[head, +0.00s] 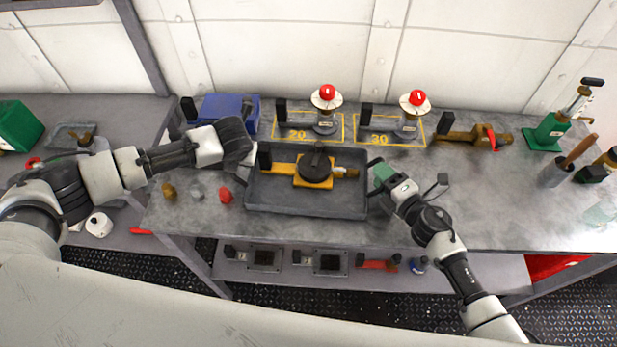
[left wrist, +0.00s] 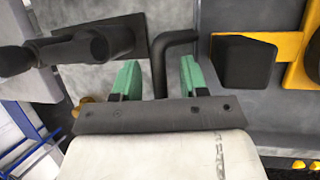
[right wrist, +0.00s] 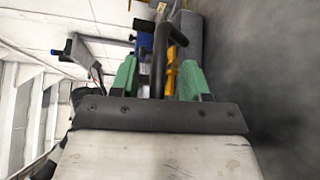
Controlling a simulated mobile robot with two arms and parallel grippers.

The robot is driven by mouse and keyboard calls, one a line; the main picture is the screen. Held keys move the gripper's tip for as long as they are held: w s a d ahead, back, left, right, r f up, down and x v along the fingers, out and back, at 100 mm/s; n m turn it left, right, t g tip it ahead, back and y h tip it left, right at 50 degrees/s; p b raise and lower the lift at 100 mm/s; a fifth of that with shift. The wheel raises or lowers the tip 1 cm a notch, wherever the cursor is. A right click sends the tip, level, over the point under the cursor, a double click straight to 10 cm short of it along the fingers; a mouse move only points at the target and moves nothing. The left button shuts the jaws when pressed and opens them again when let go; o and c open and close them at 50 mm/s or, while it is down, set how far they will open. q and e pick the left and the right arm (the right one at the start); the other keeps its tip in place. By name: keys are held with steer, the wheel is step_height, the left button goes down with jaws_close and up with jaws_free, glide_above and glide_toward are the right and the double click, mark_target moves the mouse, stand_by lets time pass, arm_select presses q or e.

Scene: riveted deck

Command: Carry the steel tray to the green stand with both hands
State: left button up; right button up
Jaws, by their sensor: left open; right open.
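The dark grey steel tray (head: 290,205) stands on the grey bench and holds a yellow fixture with a round black part (head: 316,168). My left gripper (left wrist: 160,78) is open at the tray's left end, with a dark bent handle (left wrist: 178,38) between its green fingers. My right gripper (head: 376,184) is open at the tray's right end; in the right wrist view a dark bar (right wrist: 159,60) stands between its fingers. I cannot tell whether the fingers touch either handle. No object is clearly the green stand; a green block (head: 18,126) is at far left.
Behind the tray are a blue box (head: 222,110) and two red-topped fixtures (head: 327,95) (head: 416,100). A green-based tool (head: 547,133) stands at right. Small lumps (head: 225,196) lie left of the tray. The bench right of my right gripper is mostly clear.

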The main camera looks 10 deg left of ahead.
arm_select(q)
steer(key=shift+c, duration=0.2)
arm_select(e)
steer(key=shift+c, duration=0.3)
arm_select(q)
jaws_close()
arm_select(e)
jaws_close()
arm_select(q)
steer(key=shift+r, duration=0.15)
arm_select(e)
steer(key=shift+w+r, duration=0.1)
steer(key=shift+r, duration=0.15)
